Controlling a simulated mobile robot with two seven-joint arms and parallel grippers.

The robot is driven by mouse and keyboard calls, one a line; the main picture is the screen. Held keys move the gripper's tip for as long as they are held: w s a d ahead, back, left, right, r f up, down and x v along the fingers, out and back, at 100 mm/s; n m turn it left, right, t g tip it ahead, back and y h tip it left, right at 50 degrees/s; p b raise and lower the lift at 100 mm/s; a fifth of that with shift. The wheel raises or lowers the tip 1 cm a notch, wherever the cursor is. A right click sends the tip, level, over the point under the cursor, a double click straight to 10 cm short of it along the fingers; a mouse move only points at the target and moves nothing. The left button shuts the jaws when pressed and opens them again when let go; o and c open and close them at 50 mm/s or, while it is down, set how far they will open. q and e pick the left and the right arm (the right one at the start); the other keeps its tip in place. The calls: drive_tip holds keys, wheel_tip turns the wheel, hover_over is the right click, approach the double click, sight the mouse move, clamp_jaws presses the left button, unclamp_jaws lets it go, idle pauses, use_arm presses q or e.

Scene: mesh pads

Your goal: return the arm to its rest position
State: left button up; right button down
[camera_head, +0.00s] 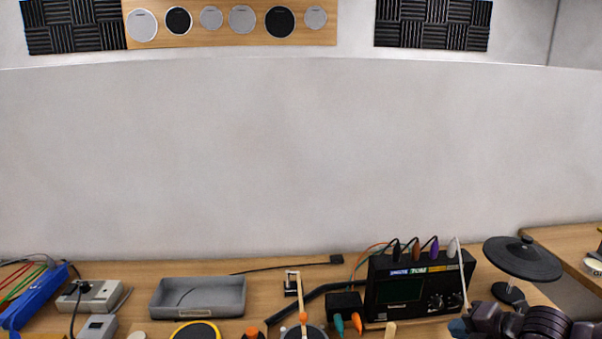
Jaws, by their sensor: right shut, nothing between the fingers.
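My right arm (540,324) shows at the bottom right corner as dark, purplish rounded links. My right gripper (461,327) is at the left end of these links, low in the picture, just below the black module. It is shut, and I see nothing held in it. Much of the arm is cut off by the bottom edge. My left arm and left gripper are not in view.
A black module (415,287) with knobs and cables stands near my right gripper. A round black pad (522,259) on a stand is behind my arm. A grey tray (198,297), drumsticks and a blue cable holder (35,297) lie further left.

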drive_tip(key=s+a+f+m+t, duration=0.1)
drive_tip(key=a+m, duration=0.1)
drive_tip(key=m, duration=0.2)
drive_tip(key=s+a+f+m+t, duration=0.1)
drive_tip(key=a+m, duration=0.2)
drive_tip(key=m, duration=0.2)
drive_tip(key=a+f+m+t, duration=0.2)
drive_tip(key=m, duration=0.3)
drive_tip(key=shift+s+a, duration=0.25)
drive_tip(key=shift+s, duration=0.15)
drive_tip(key=s+f+m+h, duration=0.1)
drive_tip(key=s+f+m, duration=0.1)
drive_tip(key=s+d+f+m+h, duration=0.1)
drive_tip(key=s+f+m, duration=0.1)
drive_tip(key=s+f+m+t+h, duration=0.1)
drive_tip(key=s+f+m, duration=0.1)
drive_tip(key=s+m, duration=0.1)
drive_tip(key=shift+s+d+f, duration=0.1)
drive_tip(key=shift+d+f, duration=0.05)
drive_tip(key=shift+d, duration=0.05)
drive_tip(key=s+f+m+g+h, duration=0.1)
drive_tip(key=s+f+m, duration=0.1)
drive_tip(key=s+f, duration=0.2)
drive_tip(key=s+d+f+m+g+h, duration=0.1)
drive_tip(key=s+f, duration=0.3)
drive_tip(key=s, duration=0.4)
drive_tip(key=shift+s+d+m+h, duration=0.15)
drive_tip(key=shift+s+m+h, duration=0.2)
drive_tip(key=shift+m, duration=0.35)
